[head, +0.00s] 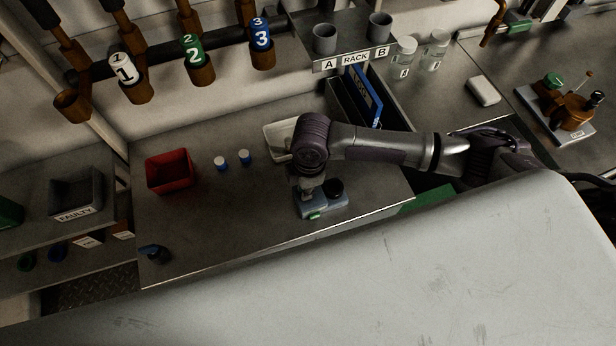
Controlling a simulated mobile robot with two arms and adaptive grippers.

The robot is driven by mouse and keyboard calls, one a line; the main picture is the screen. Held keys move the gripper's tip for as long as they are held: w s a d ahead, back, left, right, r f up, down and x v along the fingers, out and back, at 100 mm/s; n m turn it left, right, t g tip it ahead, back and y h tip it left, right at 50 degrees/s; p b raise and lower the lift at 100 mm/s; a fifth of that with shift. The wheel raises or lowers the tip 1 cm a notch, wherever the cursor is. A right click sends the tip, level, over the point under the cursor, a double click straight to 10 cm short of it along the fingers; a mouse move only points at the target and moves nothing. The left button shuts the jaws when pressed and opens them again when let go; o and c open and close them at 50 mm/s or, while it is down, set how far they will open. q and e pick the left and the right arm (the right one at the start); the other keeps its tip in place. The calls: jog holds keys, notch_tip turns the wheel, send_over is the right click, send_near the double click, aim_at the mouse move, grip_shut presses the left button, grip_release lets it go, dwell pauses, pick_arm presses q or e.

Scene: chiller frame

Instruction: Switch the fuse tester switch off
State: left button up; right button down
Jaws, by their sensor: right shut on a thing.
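The fuse tester (327,203) is a small blue-grey box near the front edge of the metal bench. It has a black round part (333,187) on its right side and a green part (315,215) at its front. My right arm comes in from the right, and its gripper (308,192) points down onto the left part of the tester. The gripper is shut on what appears to be the tester's switch, which the fingers and wrist hide. I cannot see the switch's position.
On the bench are a red bin (169,171), two small blue-and-white fuses (233,160) and a pale tray (279,141) partly behind my wrist. A grey FAULTY bin (76,194) stands left. Rack cups (325,39) are behind. The bench's front middle is clear.

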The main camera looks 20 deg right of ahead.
jog(key=shift+a+h+p, duration=0.2)
jog(key=shift+h+p, duration=0.5)
jog(key=shift+h, duration=0.1)
jog(key=shift+f, duration=0.1)
jog(key=c, duration=1.2)
grip_release()
jog(key=shift+o, duration=0.2)
notch_tip(320, 180, up, 12)
jog(key=shift+a, duration=0.35)
